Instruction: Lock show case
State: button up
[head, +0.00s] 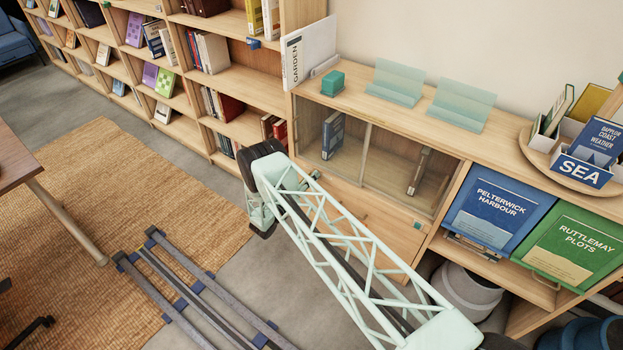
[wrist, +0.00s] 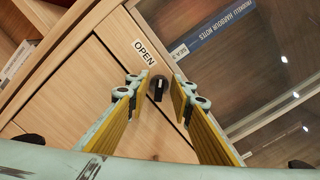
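The show case (head: 365,165) is a glass-fronted compartment in the low wooden cabinet, with glass panes meeting at a middle upright. A black knob (wrist: 158,84) with a pale mark sits on the wooden front, beside the glass. A white "OPEN" label (wrist: 145,52) is above it in the wrist view. My gripper (wrist: 159,91) is open, with its yellow-padded fingers apart on either side of the knob in the picture; I see no clear contact.
A blue book (head: 333,135) and a dark upright item (head: 418,171) stand inside the case. A teal block (head: 333,83) and clear stands (head: 396,82) are on the cabinet top.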

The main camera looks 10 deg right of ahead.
jog(key=shift+c, duration=0.5)
grip_shut()
jog(key=shift+d+f+m+b, duration=0.1)
jog(key=shift+m+b, duration=0.35)
jog(key=shift+m, duration=0.15)
jog(key=shift+s+d+m+b, duration=0.1)
jog(key=shift+m+b, duration=0.95)
jog(key=shift+m, duration=1.75)
jog(key=shift+s+d+m+b, duration=0.15)
jog(key=shift+m+b, duration=0.9)
jog(key=shift+m, duration=1.75)
jog(key=shift+s+d+m+b, duration=0.1)
jog(key=shift+m+b, duration=0.95)
jog(key=shift+m, duration=1.75)
